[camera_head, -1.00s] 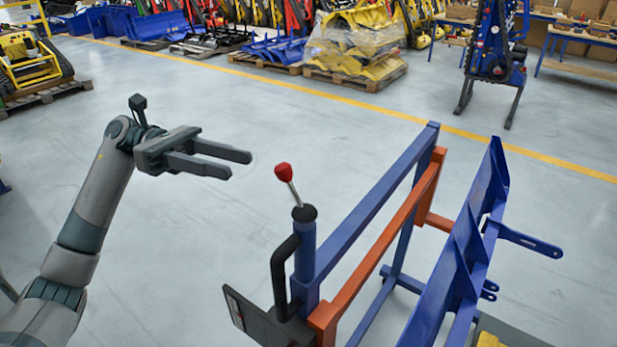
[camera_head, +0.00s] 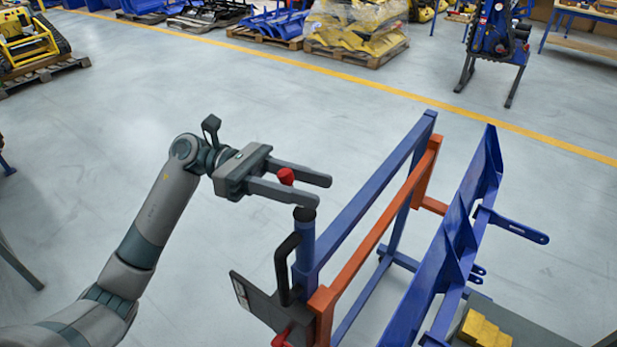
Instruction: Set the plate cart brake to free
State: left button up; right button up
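The plate cart (camera_head: 365,203) has a blue and orange frame and stands right of centre. Its brake lever has a red knob (camera_head: 286,176) above a black cap on a blue post (camera_head: 304,246). My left gripper (camera_head: 324,191) is open, with its two fingers reaching to the right. The red knob shows between the fingers. I cannot tell whether either finger touches it. The near finger hides the lever's rod. My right gripper is not in view.
A black handle (camera_head: 283,268) and a dark panel (camera_head: 252,300) sit on the cart's near end. A blue plate (camera_head: 452,250) stands along its right side. Yellow blocks (camera_head: 484,331) lie at the lower right. Open floor (camera_head: 120,120) lies to the left.

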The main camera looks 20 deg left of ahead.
pick_arm(q)
jog(key=shift+d, duration=0.15)
grip_shut()
